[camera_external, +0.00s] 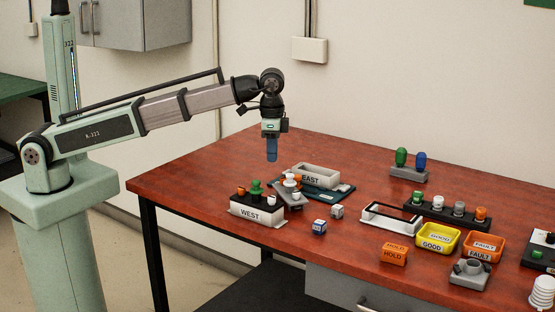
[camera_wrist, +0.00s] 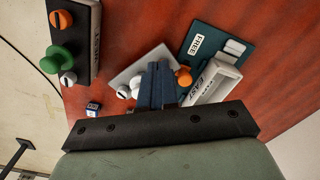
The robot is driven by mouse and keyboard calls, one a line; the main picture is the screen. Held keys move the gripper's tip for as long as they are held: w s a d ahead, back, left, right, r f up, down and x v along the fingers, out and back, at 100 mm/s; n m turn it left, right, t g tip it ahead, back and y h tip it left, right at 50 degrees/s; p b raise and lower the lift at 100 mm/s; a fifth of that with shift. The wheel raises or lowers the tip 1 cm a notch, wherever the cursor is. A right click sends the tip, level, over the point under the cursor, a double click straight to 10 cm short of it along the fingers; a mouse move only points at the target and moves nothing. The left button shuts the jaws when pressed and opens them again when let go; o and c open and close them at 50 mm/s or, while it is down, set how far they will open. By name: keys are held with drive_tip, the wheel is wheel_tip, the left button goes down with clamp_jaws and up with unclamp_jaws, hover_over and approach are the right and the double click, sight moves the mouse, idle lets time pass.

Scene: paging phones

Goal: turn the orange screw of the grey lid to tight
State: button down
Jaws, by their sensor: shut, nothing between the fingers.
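A grey lid (camera_external: 296,199) lies between the WEST box and the EAST box, and it also shows in the wrist view (camera_wrist: 126,74). An orange screw (camera_wrist: 184,77) shows just right of my fingers in the wrist view, apparently at the lid's far end; in the external view (camera_external: 289,177) it is small. White knobs (camera_wrist: 123,92) stand on the lid. My gripper (camera_external: 272,160) is shut and empty, pointing down, above and apart from the lid. Its blue fingers (camera_wrist: 158,68) hide part of the lid. I cannot tell how the screw is turned.
The WEST box (camera_external: 247,211) with orange, green and white knobs stands left of the lid. The EAST box (camera_external: 317,174) and teal FREE board (camera_external: 341,194) lie close right. Small cubes (camera_external: 319,227) lie in front. Trays and a knob rack (camera_external: 446,214) stand farther right.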

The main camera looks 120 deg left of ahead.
sight(280, 184)
drive_tip(key=shift+w+d+f, duration=0.1)
drive_tip(key=shift+w+f, duration=0.15)
drive_tip(key=shift+f, duration=0.75)
drive_tip(key=shift+w+d+f, duration=0.1)
drive_tip(key=shift+w+f, duration=0.1)
drive_tip(key=shift+f, duration=0.85)
drive_tip(key=shift+w+d+f, duration=0.1)
drive_tip(key=shift+w+f, duration=0.15)
drive_tip(key=shift+f, duration=0.75)
drive_tip(key=shift+w+a, duration=0.4)
drive_tip(key=shift+a, duration=0.2)
drive_tip(key=shift+s+a, duration=0.3)
drive_tip(key=shift+a, duration=0.15)
drive_tip(key=shift+s, duration=0.15)
idle(0.3)
drive_tip(key=shift+s, duration=0.25)
wheel_tip(280, 184, up, 6)
idle(0.7)
drive_tip(key=shift+w+d+r, duration=0.1)
